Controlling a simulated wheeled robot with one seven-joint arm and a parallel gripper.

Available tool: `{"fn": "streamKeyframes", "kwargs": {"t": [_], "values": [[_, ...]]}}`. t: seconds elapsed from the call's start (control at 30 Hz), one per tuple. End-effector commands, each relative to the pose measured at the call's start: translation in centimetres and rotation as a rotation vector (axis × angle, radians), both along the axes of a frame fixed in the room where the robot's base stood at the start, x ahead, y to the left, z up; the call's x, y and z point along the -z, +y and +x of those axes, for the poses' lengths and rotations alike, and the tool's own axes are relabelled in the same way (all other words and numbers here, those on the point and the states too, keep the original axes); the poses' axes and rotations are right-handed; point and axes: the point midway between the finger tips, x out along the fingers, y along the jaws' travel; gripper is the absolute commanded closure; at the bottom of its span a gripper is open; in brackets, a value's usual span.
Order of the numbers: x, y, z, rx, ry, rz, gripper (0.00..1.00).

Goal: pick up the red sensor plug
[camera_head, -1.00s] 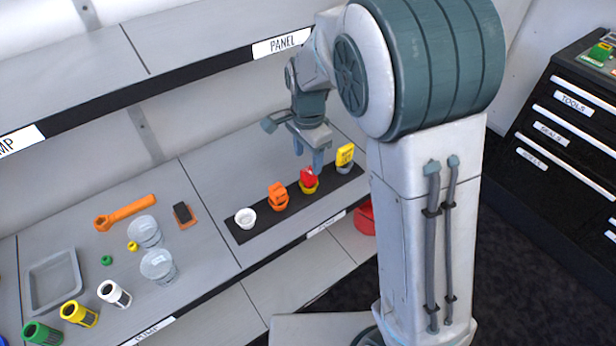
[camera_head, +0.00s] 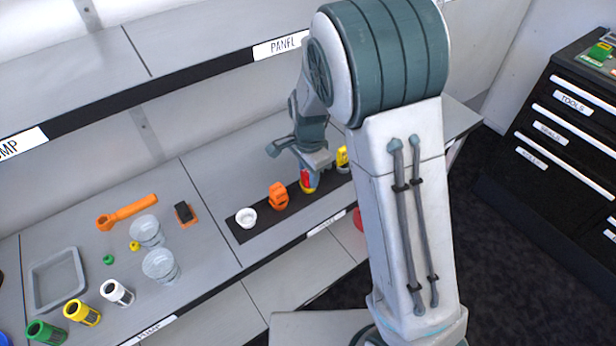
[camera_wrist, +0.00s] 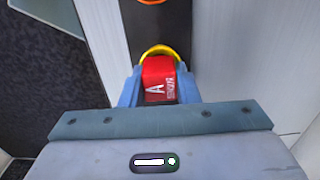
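The red sensor plug (camera_wrist: 158,80) has a white letter A and smaller white lettering on its face. It sits in a yellow ring-shaped seat (camera_wrist: 160,50) on the black strip. My gripper (camera_wrist: 160,84) is lowered over it, with one blue finger on each side of the plug. The fingers lie very close to its sides; I cannot tell whether they touch or grip it. In the head view the plug (camera_head: 306,179) is partly hidden by my gripper (camera_head: 309,178).
On the black strip (camera_head: 262,222), an orange plug (camera_head: 278,195) and a white cup (camera_head: 246,217) stand left of the red plug, and a yellow plug (camera_head: 342,157) stands close on its right. The shelf labelled PANEL (camera_head: 283,45) is above and behind.

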Motion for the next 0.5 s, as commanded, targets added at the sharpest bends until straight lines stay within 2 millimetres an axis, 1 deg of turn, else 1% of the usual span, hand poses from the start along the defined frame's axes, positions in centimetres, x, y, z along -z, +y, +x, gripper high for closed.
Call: {"fn": "streamKeyframes", "kwargs": {"t": [0.33,0.5], "values": [[-0.2,0.0,0.0,0.000,-0.001,0.001,0.94],[-1.4,0.0,0.1,-0.002,-0.003,0.001,0.94]]}}
